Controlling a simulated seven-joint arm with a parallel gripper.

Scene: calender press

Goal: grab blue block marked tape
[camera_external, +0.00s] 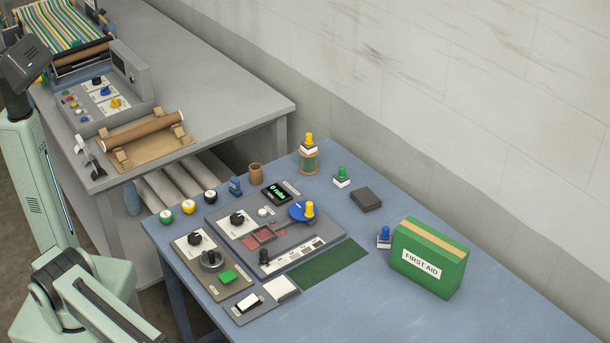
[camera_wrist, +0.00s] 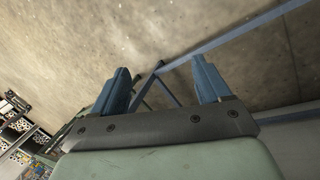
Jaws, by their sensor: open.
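Two small blue things are on the blue table. A small blue block (camera_external: 235,186) stands at the table's back left, beside a brown cup; its marking is too small to read. A blue-knobbed piece with a white label (camera_external: 384,237) stands just left of the first aid box; its label cannot be read either. I cannot tell which is marked tape. My gripper (camera_wrist: 163,77) shows in the wrist view with its two blue-grey fingers wide apart and nothing between them. Neither blue piece can be made out in that view, which shows mostly floor.
The green first aid box (camera_external: 428,258) stands at the table's right. A control panel (camera_external: 320,246), a dark block (camera_external: 366,199), green-knobbed (camera_external: 342,176) and yellow-knobbed (camera_external: 309,143) pieces and several round knobs crowd the left and back. The table's front right is clear.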

